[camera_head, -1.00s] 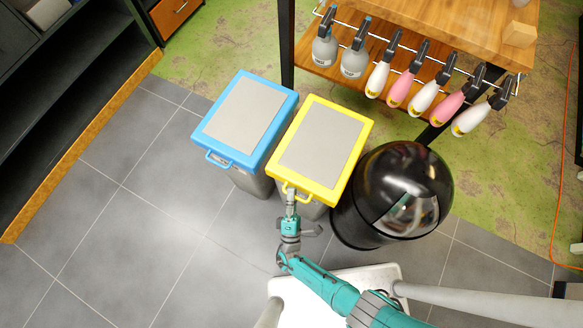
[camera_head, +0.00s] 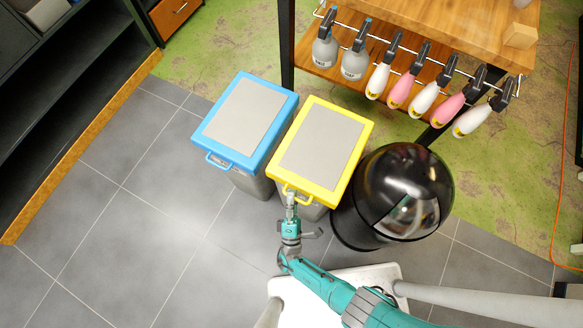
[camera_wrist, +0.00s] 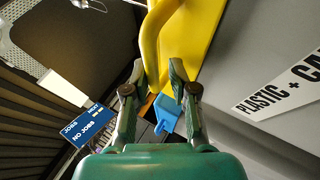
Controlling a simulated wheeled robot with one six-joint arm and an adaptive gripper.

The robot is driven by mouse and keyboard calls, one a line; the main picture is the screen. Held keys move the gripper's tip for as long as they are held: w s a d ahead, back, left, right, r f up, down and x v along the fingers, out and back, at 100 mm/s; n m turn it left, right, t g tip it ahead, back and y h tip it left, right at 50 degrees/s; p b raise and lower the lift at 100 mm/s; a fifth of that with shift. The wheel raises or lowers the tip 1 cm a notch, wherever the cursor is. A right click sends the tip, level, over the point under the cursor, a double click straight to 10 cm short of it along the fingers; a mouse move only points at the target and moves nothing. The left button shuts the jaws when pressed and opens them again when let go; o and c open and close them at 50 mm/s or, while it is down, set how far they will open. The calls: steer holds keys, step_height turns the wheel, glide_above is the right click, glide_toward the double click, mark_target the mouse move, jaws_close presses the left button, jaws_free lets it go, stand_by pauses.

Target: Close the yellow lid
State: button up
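The yellow lid (camera_head: 318,147), with a grey top panel, lies flat on its grey bin (camera_head: 312,210) in the head view and looks closed. Its yellow handle (camera_head: 297,192) sticks out from the front edge. My gripper (camera_head: 291,197) is at this handle, on the front side of the bin. In the wrist view, the yellow lid (camera_wrist: 200,35) and its handle (camera_wrist: 152,45) are just beyond my gripper (camera_wrist: 157,70). Its two fingers are apart, with part of the handle showing between their tips. I cannot tell whether they touch it.
A blue-lidded bin (camera_head: 245,115) stands close on the left, and a black round-topped bin (camera_head: 400,190) close on the right. A wooden workbench (camera_head: 450,35) with hanging bottles is behind. The grey tiled floor (camera_head: 150,200) at left is clear.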

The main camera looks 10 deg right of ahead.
steer(key=shift+r, duration=0.1)
steer(key=shift+r, duration=4.95)
steer(key=s+d+f, duration=0.1)
steer(key=s+f, duration=0.6)
steer(key=f, duration=0.3)
steer(key=shift+f, duration=0.2)
